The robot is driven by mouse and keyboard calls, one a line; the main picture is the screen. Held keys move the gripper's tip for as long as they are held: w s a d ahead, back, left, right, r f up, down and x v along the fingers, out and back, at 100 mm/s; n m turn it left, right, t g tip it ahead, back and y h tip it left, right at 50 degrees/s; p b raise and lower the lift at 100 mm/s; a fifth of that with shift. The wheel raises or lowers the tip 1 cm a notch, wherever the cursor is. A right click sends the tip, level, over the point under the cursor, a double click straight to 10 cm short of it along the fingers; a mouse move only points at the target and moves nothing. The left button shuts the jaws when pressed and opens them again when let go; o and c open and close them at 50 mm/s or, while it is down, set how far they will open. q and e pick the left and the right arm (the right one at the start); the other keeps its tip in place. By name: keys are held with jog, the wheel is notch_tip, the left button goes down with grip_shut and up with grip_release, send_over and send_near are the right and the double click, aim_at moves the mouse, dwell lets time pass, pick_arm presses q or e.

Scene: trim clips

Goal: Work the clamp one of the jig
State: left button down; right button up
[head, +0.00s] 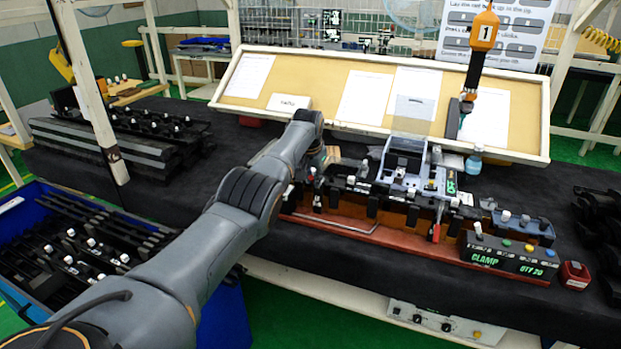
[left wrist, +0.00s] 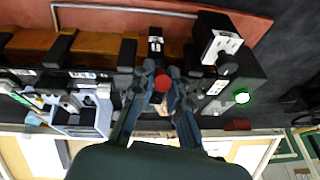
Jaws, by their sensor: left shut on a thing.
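The jig (head: 345,225) is a long red-brown base on the black-covered bench, carrying a row of black clamps and white-tipped parts. My left arm reaches over its left end. The left gripper (head: 319,157) is mostly hidden there behind my wrist in the head view. In the left wrist view the left gripper (left wrist: 162,72) is shut on a red-tipped clamp handle (left wrist: 162,83), in line with a black clamp block (left wrist: 155,45). Whether this clamp is open or closed is hard to tell. Another red handle (head: 436,232) hangs at the jig's front. My right gripper is out of view.
A display box (head: 510,258) reading CLAMP QTY 20 sits front right. A numbered orange tool (head: 484,32) hangs above the sloped board. A blue crate (head: 30,215) holds black strips at left.

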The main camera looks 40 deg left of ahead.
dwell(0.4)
pick_arm(q)
jog(key=c, duration=1.3)
grip_release()
jog(key=shift+w, duration=0.1)
jog(key=shift+v, duration=0.9)
jog(key=v, duration=1)
